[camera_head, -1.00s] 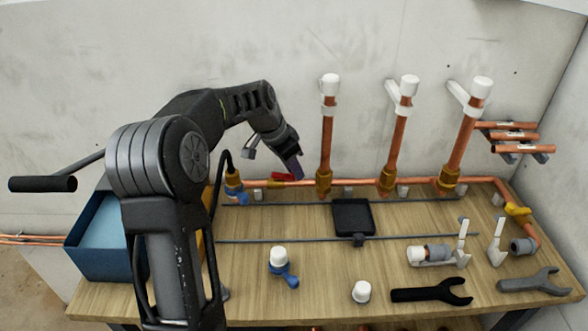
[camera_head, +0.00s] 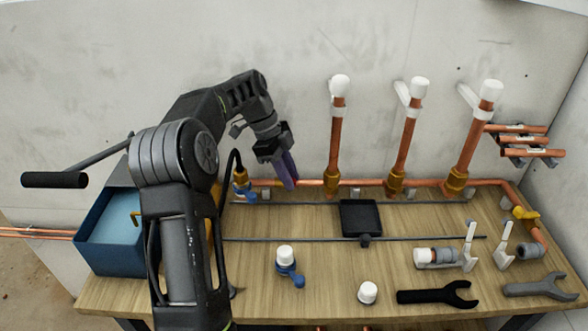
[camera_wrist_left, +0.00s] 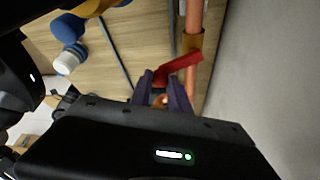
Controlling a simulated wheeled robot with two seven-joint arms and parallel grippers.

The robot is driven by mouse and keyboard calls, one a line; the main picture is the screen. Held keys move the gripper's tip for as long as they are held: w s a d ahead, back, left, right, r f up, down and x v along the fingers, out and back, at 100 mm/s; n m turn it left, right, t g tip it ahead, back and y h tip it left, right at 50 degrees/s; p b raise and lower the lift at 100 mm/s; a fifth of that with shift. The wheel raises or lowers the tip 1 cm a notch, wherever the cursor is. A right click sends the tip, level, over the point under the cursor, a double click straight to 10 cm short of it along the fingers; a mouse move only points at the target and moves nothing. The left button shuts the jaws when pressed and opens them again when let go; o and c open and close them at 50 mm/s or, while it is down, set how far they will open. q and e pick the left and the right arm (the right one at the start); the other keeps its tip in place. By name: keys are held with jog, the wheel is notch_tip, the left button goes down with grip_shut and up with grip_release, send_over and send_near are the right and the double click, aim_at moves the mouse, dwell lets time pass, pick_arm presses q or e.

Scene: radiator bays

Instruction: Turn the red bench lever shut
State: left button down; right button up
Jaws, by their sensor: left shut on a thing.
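The red bench lever (camera_wrist_left: 182,67) shows in the left wrist view beside the copper pipe, with its near end at the tips of my left gripper (camera_wrist_left: 161,85). The two purple fingers are shut on that end. In the head view my left gripper (camera_head: 288,178) points down at the copper pipe along the back of the bench, left of the first upright pipe. The lever is hidden behind the fingers there. My right gripper is not in view.
The wooden bench (camera_head: 325,270) carries a black tray (camera_head: 361,218), a blue-handled valve (camera_head: 287,262), a white cap (camera_head: 368,292) and a black wrench (camera_head: 437,294). Upright copper pipes (camera_head: 400,155) stand at the back. A blue bin (camera_head: 108,248) is at the left.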

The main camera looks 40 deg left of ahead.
pick_arm(q)
jog(key=shift+s+a+m+g+p, duration=0.3)
jog(key=shift+m+p, duration=0.55)
jog(key=shift+p, duration=0.45)
jog(key=shift+s+a+m+g+p, duration=0.3)
jog(key=shift+m+p, duration=0.5)
jog(key=shift+p, duration=0.55)
jog(key=shift+s+a+m+g+p, duration=0.15)
jog(key=shift+a+m+g+p, duration=0.2)
jog(key=shift+m+p, duration=0.75)
jog(key=shift+d, duration=0.1)
jog(key=c, duration=1.3)
grip_release()
jog(key=shift+o, duration=0.2)
